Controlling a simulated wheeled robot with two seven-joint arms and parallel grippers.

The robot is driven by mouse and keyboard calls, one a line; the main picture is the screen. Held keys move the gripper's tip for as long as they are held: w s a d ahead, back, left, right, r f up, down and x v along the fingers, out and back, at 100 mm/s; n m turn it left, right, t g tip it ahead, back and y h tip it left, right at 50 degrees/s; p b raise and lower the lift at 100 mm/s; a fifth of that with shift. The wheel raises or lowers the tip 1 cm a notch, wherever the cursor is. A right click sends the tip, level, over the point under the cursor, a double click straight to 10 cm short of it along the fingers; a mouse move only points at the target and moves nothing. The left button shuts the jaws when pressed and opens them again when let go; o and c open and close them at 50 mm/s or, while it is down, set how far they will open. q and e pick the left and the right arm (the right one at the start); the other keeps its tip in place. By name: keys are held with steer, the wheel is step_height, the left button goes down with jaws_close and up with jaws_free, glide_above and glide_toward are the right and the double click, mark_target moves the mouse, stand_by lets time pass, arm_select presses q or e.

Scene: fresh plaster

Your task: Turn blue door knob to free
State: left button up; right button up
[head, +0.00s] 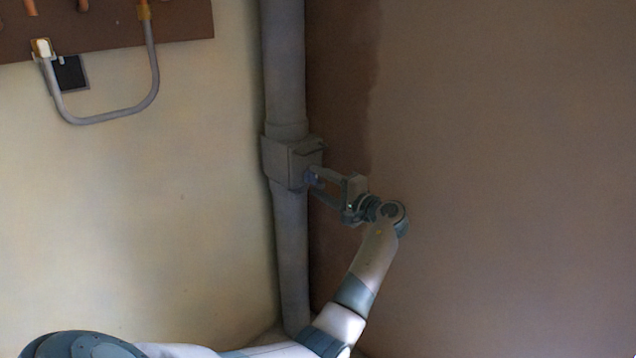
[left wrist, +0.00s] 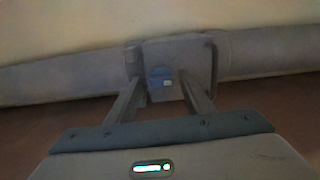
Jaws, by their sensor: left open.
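The blue knob (left wrist: 160,77) sits on the face of a grey box (left wrist: 205,61) fitted around a grey pipe, seen in the left wrist view. A small pale patch shows on the knob. In the head view the box (head: 284,163) is in the room corner, and the knob (head: 310,176) shows as a small bluish spot at its right side. My left gripper (head: 313,182) is open at the box. In the left wrist view its fingers (left wrist: 163,88) stand either side of the knob; I cannot tell whether they touch it. My right gripper is not in view.
The vertical grey pipe (head: 290,245) runs up the corner between a cream wall and a brown wall. A brown board (head: 120,30) with a looped grey tube (head: 105,118) hangs at the upper left. The brown wall (head: 520,180) at right is bare.

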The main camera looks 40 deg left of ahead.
arm_select(q)
steer(key=s+d+p, duration=0.1)
steer(key=d, duration=1.5)
steer(key=shift+s+d, duration=0.15)
steer(key=shift+s, duration=0.05)
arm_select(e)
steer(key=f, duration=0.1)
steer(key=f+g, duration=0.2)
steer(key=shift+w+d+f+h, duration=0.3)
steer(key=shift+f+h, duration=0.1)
